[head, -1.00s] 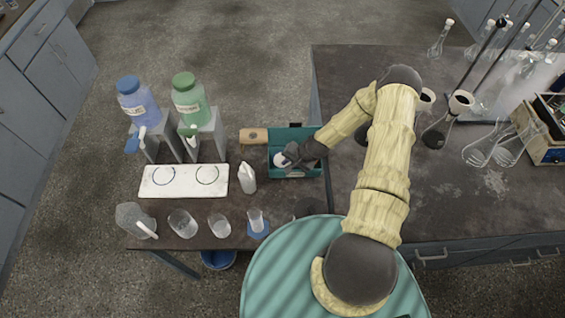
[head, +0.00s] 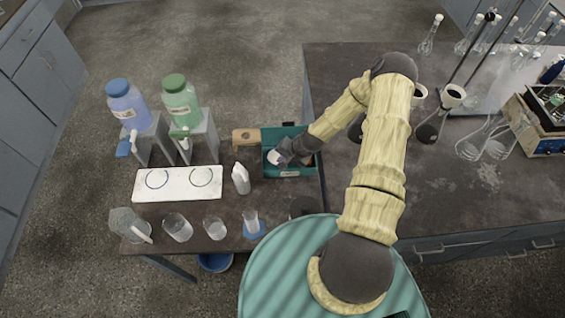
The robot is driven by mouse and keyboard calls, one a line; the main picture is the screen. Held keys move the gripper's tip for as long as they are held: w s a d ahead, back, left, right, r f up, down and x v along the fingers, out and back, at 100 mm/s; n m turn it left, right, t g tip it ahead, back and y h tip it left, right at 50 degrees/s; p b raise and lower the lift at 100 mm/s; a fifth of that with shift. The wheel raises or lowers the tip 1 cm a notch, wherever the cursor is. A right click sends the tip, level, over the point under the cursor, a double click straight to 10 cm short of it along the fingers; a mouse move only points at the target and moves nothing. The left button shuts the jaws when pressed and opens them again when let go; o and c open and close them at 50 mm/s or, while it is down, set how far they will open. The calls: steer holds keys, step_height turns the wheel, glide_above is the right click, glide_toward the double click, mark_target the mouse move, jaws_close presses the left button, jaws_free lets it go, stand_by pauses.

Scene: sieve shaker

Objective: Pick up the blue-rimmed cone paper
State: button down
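My gripper (head: 280,158) reaches down into an open teal box (head: 297,172) on the near table. A small white thing (head: 274,157) shows at the fingertips. I cannot tell whether it is the cone paper, as no blue rim can be made out. The fingers are too small and too covered to show whether they are open or shut. The gripper and forearm hide part of the inside of the box.
A wooden block (head: 246,136) and a white bottle (head: 241,178) stand close left of the box. A white tray (head: 178,184), several beakers (head: 178,228) and two dispensers (head: 183,100) are further left. The dark bench (head: 330,75) on the right carries flasks and stands.

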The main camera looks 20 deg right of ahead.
step_height(320, 180, up, 8)
steer(key=shift+f+b, duration=0.1)
steer(key=shift+b, duration=1)
